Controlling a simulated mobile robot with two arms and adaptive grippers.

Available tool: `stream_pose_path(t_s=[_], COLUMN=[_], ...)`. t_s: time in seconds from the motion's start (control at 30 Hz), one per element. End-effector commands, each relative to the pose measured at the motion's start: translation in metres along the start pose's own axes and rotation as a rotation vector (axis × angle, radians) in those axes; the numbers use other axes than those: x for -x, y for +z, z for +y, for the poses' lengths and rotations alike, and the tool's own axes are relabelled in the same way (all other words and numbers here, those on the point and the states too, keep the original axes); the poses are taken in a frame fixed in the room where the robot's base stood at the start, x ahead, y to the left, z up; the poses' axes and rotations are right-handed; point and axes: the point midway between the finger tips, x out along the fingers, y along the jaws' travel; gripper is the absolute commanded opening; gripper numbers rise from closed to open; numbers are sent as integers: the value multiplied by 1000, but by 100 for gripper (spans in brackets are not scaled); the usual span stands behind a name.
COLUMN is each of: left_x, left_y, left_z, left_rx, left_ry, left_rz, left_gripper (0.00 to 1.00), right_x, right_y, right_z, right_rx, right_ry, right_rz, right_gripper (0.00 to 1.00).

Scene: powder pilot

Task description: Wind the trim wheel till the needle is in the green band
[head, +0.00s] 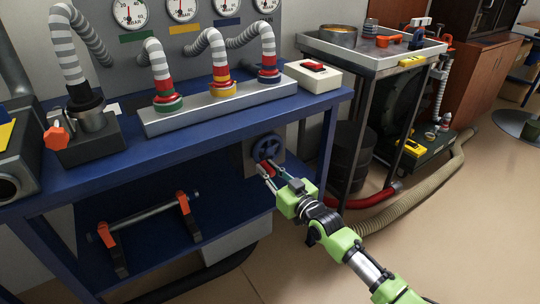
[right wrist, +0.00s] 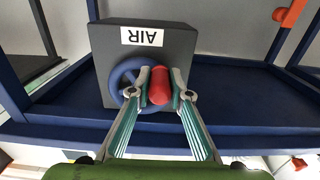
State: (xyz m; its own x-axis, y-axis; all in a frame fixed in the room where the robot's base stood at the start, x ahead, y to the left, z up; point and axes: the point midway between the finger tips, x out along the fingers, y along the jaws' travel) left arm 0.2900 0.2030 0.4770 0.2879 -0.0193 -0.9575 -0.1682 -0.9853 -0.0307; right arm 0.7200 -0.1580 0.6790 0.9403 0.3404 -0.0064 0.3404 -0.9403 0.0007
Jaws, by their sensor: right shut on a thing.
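The trim wheel is a small blue spoked wheel (head: 267,147) on a grey box under the blue bench; it also shows in the right wrist view (right wrist: 127,72). A red knob (right wrist: 160,85) stands out from its rim. My right gripper (head: 265,170) reaches in from the lower right, its fingers shut on the red knob, one on each side. Several round dial gauges (head: 130,12) sit on the grey panel at the top, some cut by the frame edge. Their needles are too small to read surely, and I cannot make out a green band. My left gripper is not in view.
The box (right wrist: 90,60) bears an upside-down AIR label (right wrist: 142,36). Striped hoses (head: 160,65) rise from a metal manifold (head: 215,107) on the bench (head: 75,160). A metal cart (head: 385,60) and a beige hose (head: 410,200) stand right.

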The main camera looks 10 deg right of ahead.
Motion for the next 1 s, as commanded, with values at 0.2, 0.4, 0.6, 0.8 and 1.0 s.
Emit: stream_pose_path(t_s=[0.2,0.4,0.6,0.8,1.0], left_x=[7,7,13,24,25], left_y=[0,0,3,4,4], left_z=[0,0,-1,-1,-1], left_rx=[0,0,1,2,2], left_ry=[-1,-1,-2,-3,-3], left_rz=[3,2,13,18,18], left_gripper=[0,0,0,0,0], right_x=[-1,-1,-2,-2,-2], right_y=[-6,-7,1,0,-1], right_z=[4,4,20,29,27], right_rx=[2,2,5,3,1], right_ry=[4,4,4,2,0], right_rz=[16,18,21,22,22], right_gripper=[0,0,0,0,0])
